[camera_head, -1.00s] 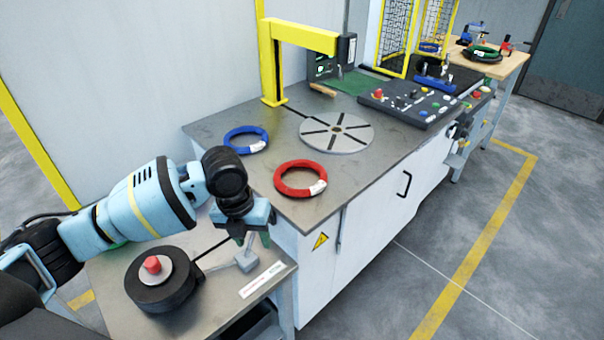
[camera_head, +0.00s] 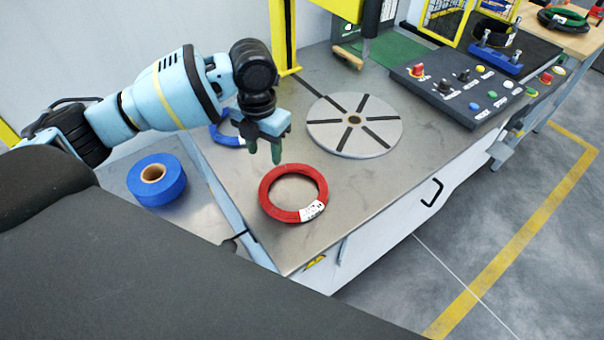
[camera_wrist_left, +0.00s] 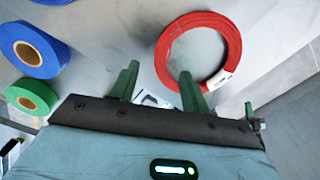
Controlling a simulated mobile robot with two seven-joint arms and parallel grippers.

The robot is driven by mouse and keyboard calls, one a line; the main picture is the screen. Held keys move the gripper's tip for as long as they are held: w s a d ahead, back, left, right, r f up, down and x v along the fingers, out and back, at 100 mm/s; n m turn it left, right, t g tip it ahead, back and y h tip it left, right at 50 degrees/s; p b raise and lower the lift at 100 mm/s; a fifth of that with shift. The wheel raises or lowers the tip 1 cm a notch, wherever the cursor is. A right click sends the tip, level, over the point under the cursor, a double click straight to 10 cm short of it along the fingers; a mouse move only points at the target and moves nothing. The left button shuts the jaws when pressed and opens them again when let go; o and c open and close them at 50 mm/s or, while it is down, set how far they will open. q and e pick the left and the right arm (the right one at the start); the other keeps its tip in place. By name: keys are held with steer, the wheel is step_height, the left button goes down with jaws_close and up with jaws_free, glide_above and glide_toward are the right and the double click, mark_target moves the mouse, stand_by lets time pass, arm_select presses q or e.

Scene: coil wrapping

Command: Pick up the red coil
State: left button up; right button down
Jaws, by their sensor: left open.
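The red coil (camera_head: 293,193) lies flat on the grey metal worktop, near its front left corner, with a white label on its lower right side. My left gripper (camera_head: 264,157) is open and empty, above the worktop just up and left of the coil in the head view. In the left wrist view the coil (camera_wrist_left: 163,52) lies beyond the fingertips (camera_wrist_left: 157,68), mostly to the right, and the right finger overlaps its lower edge in the picture. I cannot tell that they touch. My right gripper is not in view.
A blue coil (camera_head: 219,137) lies partly hidden behind my left gripper. A slotted round plate (camera_head: 330,137) sits right of the red coil, beside a yellow post (camera_head: 281,45). A blue tape roll (camera_head: 157,180) is on the lower side table. A control panel (camera_head: 475,88) stands at the back right.

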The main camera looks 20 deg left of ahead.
mark_target(268, 176)
arm_select(q)
steer(key=shift+s+f, duration=0.1)
steer(key=shift+s, duration=0.1)
steer(key=shift+s+f, duration=0.1)
steer(key=shift+f, duration=0.2)
steer(key=shift+d+f, duration=0.15)
steer(key=shift+f, duration=3.3)
jaws_close()
